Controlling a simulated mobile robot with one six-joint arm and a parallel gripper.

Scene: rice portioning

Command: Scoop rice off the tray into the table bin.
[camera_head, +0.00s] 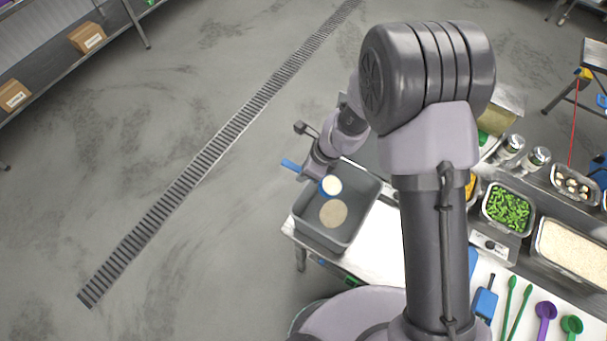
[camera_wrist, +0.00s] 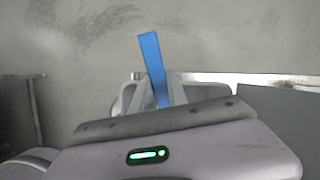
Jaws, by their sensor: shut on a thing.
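My gripper (camera_head: 314,173) is shut on the blue scoop's handle (camera_head: 291,166) at the left rim of the grey table bin (camera_head: 368,197). The scoop's cup (camera_head: 331,186) is above the bin and looks full of white rice. A round pile of rice (camera_head: 333,213) lies on the bin's floor. In the wrist view, the blue handle (camera_wrist: 151,58) sticks up between the fingers of my gripper (camera_wrist: 153,92); the cup is hidden there. The tray of rice (camera_head: 536,262) is at the right edge of the head view, partly cut off.
A pan of green vegetables (camera_head: 508,208) and a pan of mushrooms (camera_head: 574,186) stand near the tray. A purple scoop (camera_head: 545,316), a green scoop (camera_head: 571,325) and green utensils (camera_head: 511,292) lie at the front right. Open floor lies left of the bin.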

